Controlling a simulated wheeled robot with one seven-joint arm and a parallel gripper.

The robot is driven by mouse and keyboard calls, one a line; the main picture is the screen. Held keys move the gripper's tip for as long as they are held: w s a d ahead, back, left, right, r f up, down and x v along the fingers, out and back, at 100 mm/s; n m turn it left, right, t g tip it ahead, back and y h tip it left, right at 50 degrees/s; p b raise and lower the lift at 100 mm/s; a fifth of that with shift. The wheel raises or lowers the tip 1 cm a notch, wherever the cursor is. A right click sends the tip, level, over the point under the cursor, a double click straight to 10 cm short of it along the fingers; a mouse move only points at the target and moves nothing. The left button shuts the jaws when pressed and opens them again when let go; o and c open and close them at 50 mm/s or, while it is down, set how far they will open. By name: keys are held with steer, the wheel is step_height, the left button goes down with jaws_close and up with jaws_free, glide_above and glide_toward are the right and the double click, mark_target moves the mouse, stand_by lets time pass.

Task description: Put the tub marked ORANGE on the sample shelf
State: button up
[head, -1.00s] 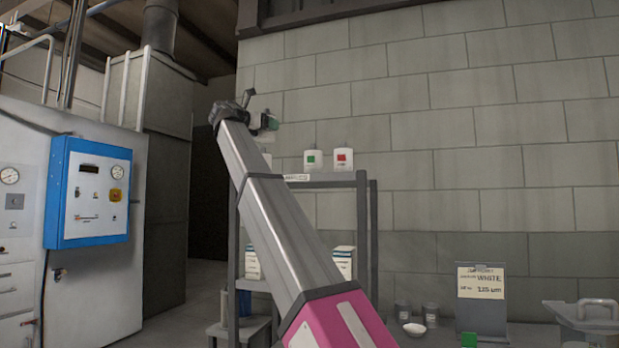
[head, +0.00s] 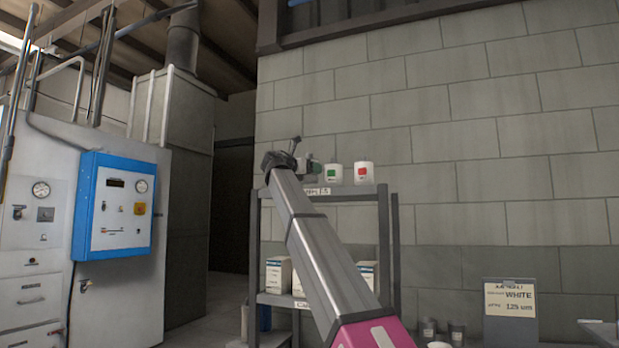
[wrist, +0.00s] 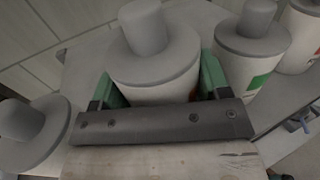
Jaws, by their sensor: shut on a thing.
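My gripper (wrist: 157,88) has its green fingers shut on either side of a white tub with a grey knobbed lid (wrist: 152,62). A sliver of orange-red shows low on this tub's side, but its marking is mostly hidden. In the head view my gripper (head: 314,167) is at the top of the rack, left of a tub marked green (head: 333,173); the held tub is hidden there. The rack's top board (head: 350,189) carries a label that looks like SAMPLES. I cannot tell whether the held tub touches the board.
The green-marked tub (wrist: 248,52) stands close right of the held tub, with a red-marked tub (head: 363,174) beyond it. Another lidded tub (wrist: 30,130) is close at left. Boxes (head: 279,274) stand on the lower shelf. A blue control box (head: 113,208) is farther left.

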steer(key=shift+f, duration=1.1)
steer(key=shift+f, duration=0.1)
steer(key=o, duration=0.5)
steer(key=shift+c, duration=0.2)
steer(key=v, duration=1.2)
